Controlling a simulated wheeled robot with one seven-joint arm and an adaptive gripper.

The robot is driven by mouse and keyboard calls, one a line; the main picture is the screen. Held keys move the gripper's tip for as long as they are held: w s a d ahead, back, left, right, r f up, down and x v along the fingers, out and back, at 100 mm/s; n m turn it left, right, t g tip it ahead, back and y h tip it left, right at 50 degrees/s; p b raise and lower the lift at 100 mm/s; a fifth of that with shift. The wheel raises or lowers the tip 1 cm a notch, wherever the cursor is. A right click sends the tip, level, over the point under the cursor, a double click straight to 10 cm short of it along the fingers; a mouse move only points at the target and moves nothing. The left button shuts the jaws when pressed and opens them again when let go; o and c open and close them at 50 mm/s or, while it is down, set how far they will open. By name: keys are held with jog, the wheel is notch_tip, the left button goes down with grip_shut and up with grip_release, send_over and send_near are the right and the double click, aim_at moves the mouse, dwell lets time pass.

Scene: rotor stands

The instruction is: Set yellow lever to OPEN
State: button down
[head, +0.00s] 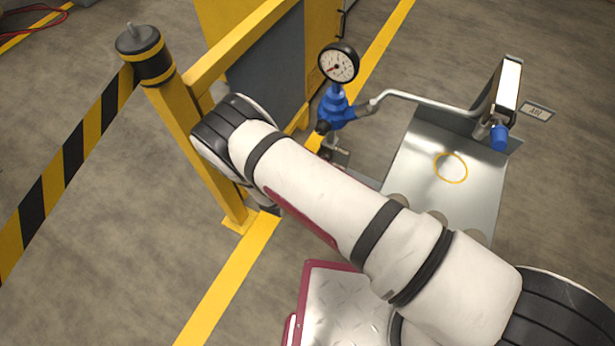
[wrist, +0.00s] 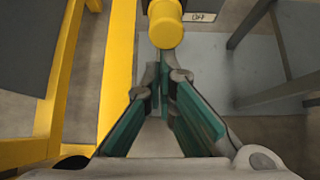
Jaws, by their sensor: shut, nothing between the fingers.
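A yellow lever (wrist: 165,25) shows as a rounded yellow end at the top centre of the wrist view, just beyond my fingertips. A small white label reading OFF (wrist: 200,16) is just right of it. No OPEN marking is visible. My gripper (wrist: 165,78) is shut and empty, pointing toward the lever. I cannot tell whether the fingertips touch it. In the head view my white arm hides the gripper, and the yellow lever does not show.
A yellow post (head: 195,150) with a striped barrier (head: 70,150) stands left of my arm. A gauge (head: 338,62) on a blue fitting (head: 337,108) stands beyond it. A bent pipe (head: 425,100) runs right above a grey metal plate (head: 420,165) with a yellow ring.

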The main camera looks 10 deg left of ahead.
jog(key=shift+r+p, duration=0.35)
jog(key=shift+w+r, duration=0.2)
jog(key=shift+f, duration=0.1)
notch_tip(320, 180, down, 4)
jog(key=s+b, duration=0.2)
jog(key=b, duration=0.2)
jog(key=p+v, duration=0.3)
jog(key=v, duration=0.7)
jog(key=shift+a+r, duration=0.2)
jog(key=shift+r, duration=0.15)
jog(key=shift+w, duration=0.15)
